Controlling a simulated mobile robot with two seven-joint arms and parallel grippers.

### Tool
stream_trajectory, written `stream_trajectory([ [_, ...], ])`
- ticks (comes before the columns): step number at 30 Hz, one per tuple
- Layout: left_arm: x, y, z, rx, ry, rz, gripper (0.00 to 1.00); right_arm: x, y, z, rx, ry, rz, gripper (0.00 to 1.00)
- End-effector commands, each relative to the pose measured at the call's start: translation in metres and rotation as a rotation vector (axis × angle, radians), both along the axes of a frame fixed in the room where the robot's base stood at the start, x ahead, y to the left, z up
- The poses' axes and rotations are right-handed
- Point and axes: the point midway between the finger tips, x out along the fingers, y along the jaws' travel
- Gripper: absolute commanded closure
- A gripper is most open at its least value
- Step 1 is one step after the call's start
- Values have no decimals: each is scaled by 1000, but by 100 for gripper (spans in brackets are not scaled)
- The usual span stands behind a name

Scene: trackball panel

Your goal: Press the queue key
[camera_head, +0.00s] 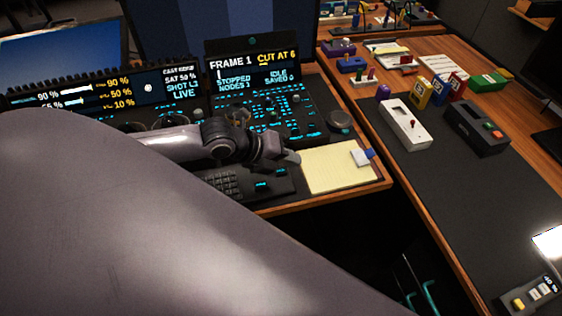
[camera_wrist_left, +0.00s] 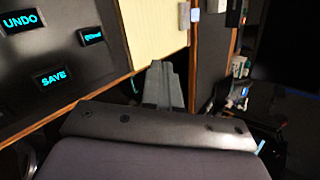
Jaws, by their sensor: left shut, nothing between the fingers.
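My left gripper (camera_head: 289,157) is shut and empty. It hovers at the left edge of the yellow notepad (camera_head: 338,167), beside the black key panel (camera_head: 272,190). In the left wrist view, the shut fingers (camera_wrist_left: 160,70) point toward the notepad (camera_wrist_left: 157,28). Left of them, the panel shows an UNDO key (camera_wrist_left: 20,20), a SAVE key (camera_wrist_left: 53,76) and a third lit key (camera_wrist_left: 91,35) with a label too small to read. I cannot make out the word queue on any key. My right gripper is not in view.
A screen (camera_head: 254,65) reads FRAME 1, CUT AT 6 and STOPPED behind the lit controls. A round dark knob (camera_head: 339,121) stands behind the notepad. A white box (camera_head: 405,122) and a dark box (camera_head: 478,128) with buttons sit on the right desk.

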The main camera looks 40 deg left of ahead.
Motion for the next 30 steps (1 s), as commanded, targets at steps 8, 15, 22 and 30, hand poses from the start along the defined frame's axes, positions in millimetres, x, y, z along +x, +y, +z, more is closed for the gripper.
stream_trajectory([
  [8,13,39,31,244,-79,-169,100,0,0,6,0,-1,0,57],
  [15,14,47,36,291,-91,-204,100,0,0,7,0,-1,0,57],
  [22,14,46,36,289,-92,-203,100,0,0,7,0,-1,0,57],
  [30,14,46,26,287,-91,-202,100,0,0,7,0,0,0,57],
])
